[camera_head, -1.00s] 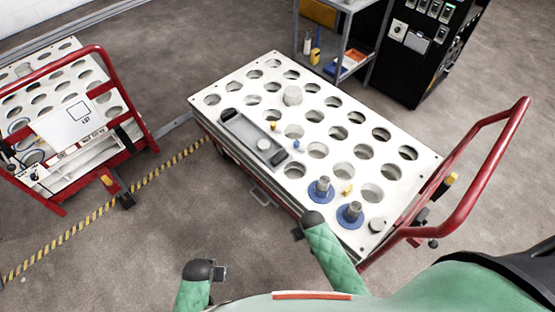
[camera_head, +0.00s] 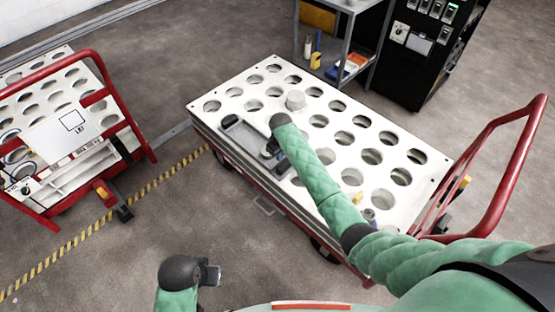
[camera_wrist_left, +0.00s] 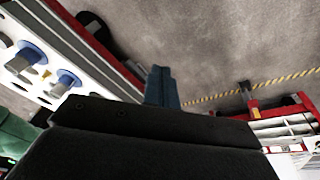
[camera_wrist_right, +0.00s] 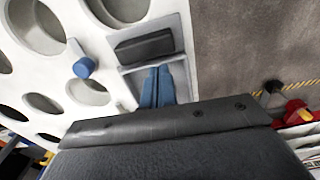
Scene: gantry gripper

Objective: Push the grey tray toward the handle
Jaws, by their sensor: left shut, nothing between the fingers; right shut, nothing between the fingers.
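The grey tray (camera_head: 240,132) lies lengthwise along the near edge of the white, holed cart top. My right forearm hides part of it in the head view. My right gripper (camera_head: 269,151) is shut and empty, low over the tray's right part. In the right wrist view its blue fingertips (camera_wrist_right: 157,86) are together beside a dark block (camera_wrist_right: 145,45) at one end of the tray (camera_wrist_right: 181,70); I cannot tell whether they touch. The red handle (camera_head: 495,170) rises at the cart's right end. My left gripper (camera_head: 213,275) is shut and empty, off the cart above the floor.
Blue-based pegs (camera_wrist_left: 70,82) stand on the cart's right part, mostly hidden by my right arm in the head view. A second red cart (camera_head: 75,135) stands left, beyond bare floor.

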